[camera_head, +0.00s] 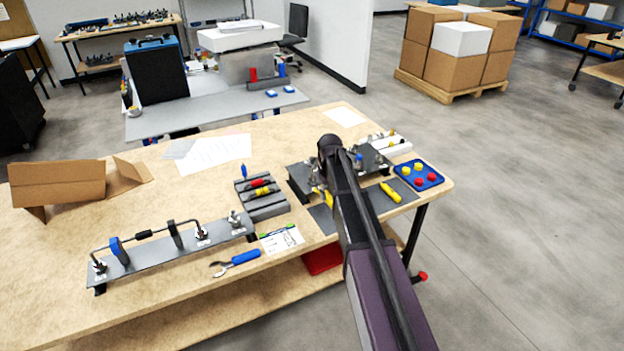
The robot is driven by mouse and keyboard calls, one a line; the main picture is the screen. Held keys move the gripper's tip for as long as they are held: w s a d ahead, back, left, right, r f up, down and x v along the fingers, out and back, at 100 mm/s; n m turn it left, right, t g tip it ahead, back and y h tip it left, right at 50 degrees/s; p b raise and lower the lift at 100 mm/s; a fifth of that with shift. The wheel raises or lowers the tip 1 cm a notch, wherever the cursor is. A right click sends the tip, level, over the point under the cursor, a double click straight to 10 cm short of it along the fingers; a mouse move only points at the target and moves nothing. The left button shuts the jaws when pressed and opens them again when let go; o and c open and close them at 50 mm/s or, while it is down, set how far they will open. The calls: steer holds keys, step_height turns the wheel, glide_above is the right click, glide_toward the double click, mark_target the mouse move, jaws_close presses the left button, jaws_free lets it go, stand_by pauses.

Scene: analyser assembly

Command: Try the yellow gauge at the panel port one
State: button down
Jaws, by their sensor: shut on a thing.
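My gripper (322,190) is over the dark panel (299,178) at the table's right part, largely hidden by my own arm. It is shut on a yellow piece (328,198), which looks like the yellow gauge; only a small part shows. I cannot tell whether it touches the panel or a port. Port one cannot be made out behind the arm. A grey rack (266,211) left of the panel holds a red-handled piece (258,183), a yellow-orange piece (263,192) and an upright blue piece (243,170).
Right of my arm are a yellow-handled tool (390,192) and a blue tray (434,181) of red and yellow caps. A pipe assembly (170,250), blue-handled pliers (237,262), a card (281,239) and a cardboard piece (60,183) lie left. The table's left middle is clear.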

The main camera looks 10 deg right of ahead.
step_height(320, 180, up, 10)
steer(key=p, duration=1)
stand_by(0.4)
